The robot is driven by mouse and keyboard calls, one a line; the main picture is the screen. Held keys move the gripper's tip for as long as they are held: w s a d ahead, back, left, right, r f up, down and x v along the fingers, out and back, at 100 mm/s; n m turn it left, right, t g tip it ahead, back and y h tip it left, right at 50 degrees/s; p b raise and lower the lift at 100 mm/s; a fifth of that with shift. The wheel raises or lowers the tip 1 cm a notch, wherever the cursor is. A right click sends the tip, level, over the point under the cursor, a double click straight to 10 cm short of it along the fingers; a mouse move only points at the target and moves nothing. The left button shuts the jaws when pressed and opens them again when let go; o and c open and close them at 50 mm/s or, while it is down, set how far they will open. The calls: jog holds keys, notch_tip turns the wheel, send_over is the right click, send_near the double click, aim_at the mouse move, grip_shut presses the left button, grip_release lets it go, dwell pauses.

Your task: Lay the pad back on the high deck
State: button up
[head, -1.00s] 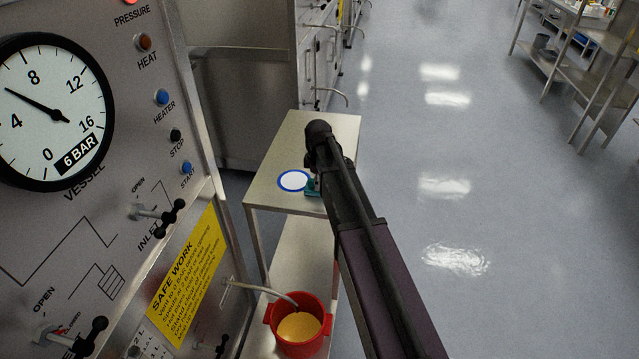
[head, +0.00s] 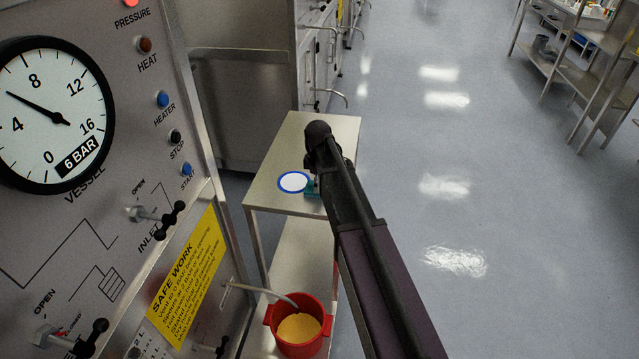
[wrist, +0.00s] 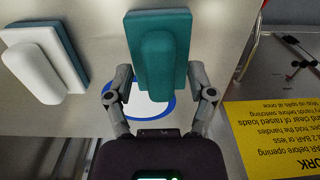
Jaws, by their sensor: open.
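A teal pad with a raised rounded grip (wrist: 160,60) lies on the steel deck (wrist: 85,110), partly over or beside a white disc with a blue rim (wrist: 150,105). My gripper (wrist: 160,92) is open, with one finger on each side of the pad's near end. I cannot tell whether the fingers touch it. A second pad, white on a blue-grey base (wrist: 45,60), lies to the left in the wrist view. In the head view the deck (head: 290,135) shows the blue-rimmed disc (head: 293,182) and a bit of teal pad (head: 313,190); my arm hides the rest.
A control panel with a gauge (head: 50,115) and valve handles stands close on the left. A red bucket (head: 298,325) stands on the lower shelf under a bent pipe. A yellow sign (wrist: 275,135) is near my gripper's right side. Open floor lies to the right.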

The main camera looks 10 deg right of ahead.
notch_tip(320, 180, up, 12)
jog(key=p, duration=1.1)
jog(key=shift+f, duration=0.15)
dwell(0.6)
jog(key=s+m, duration=1.3)
jog(key=s, duration=0.9)
jog(key=shift+d+m, duration=0.25)
jog(key=shift+m, duration=0.05)
